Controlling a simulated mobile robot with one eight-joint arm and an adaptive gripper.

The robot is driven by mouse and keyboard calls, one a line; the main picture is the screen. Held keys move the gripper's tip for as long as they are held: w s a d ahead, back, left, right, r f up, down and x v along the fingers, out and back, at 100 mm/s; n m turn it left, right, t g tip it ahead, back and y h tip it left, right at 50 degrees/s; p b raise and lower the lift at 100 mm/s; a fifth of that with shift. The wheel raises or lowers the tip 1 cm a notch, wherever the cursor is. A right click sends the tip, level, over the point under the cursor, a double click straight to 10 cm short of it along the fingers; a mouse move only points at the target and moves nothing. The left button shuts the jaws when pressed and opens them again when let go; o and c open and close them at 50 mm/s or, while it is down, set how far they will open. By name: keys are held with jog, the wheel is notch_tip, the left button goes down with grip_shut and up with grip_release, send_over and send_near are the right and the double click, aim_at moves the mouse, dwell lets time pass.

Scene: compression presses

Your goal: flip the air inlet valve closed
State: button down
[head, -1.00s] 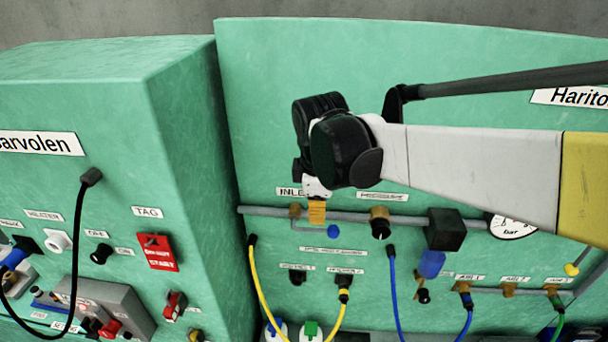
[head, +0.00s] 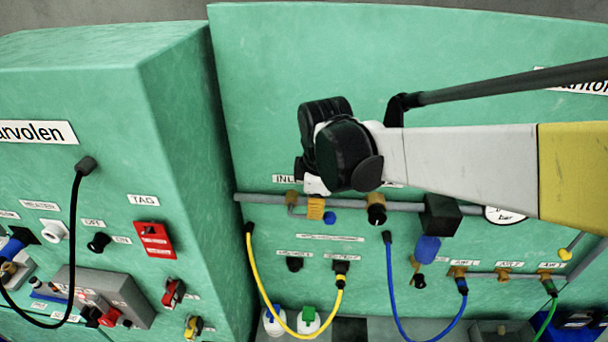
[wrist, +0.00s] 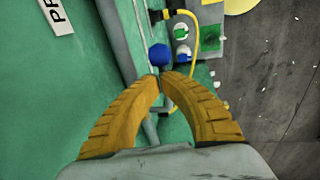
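The air inlet valve (head: 291,198) sits on the grey pipe under the partly hidden INLET label. Its bent lever ends in a blue knob (head: 330,218), right of and below the valve body. My gripper (head: 315,208) has orange fingers pointing down in front of the pipe, just left of the knob. In the wrist view the fingertips (wrist: 163,80) come together just below the blue knob (wrist: 159,55), with no object clearly held. A grey bar shows between the curved fingers. Whether the fingers touch the lever cannot be told. My wrist hides part of the label.
A black-and-brass fitting (head: 376,208) and a black box (head: 441,214) sit on the pipe to the right. A yellow hose (head: 262,285) and a blue hose (head: 392,285) hang below. The protruding Harvolen cabinet (head: 180,150) stands to the left.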

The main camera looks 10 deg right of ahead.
aim_at(323, 219)
jog(key=shift+f+y+b, duration=0.25)
jog(key=shift+y+b, duration=0.1)
jog(key=shift+y, duration=0.05)
jog(key=y+b, duration=0.1)
jog(key=f+y+b, duration=0.2)
jog(key=b, duration=0.1)
jog(key=shift+d+f+m+t, duration=0.15)
jog(key=shift+d+m+t, duration=0.15)
jog(key=shift+t, duration=0.1)
jog(key=y+b, duration=0.1)
jog(key=f+y+b, duration=0.1)
jog(key=b, duration=0.1)
jog(key=shift+a+f+t+y+b, duration=0.1)
jog(key=shift+f+t+y+b, duration=0.2)
jog(key=shift+y, duration=0.1)
jog(key=shift+w+a+f+m+t+y+b, duration=0.2)
jog(key=shift+a+f+y+b, duration=0.7)
jog(key=shift+b, duration=0.85)
jog(key=shift+w+a+f+m+t+y+b, duration=0.1)
jog(key=shift+a+f+t+y+b, duration=0.1)
jog(key=shift+a+f+y+b, duration=1.1)
jog(key=shift+d+r+h+b, duration=0.2)
jog(key=shift+r+h+b, duration=0.3)
jog(key=shift+h, duration=0.1)
jog(key=v, duration=1.2)
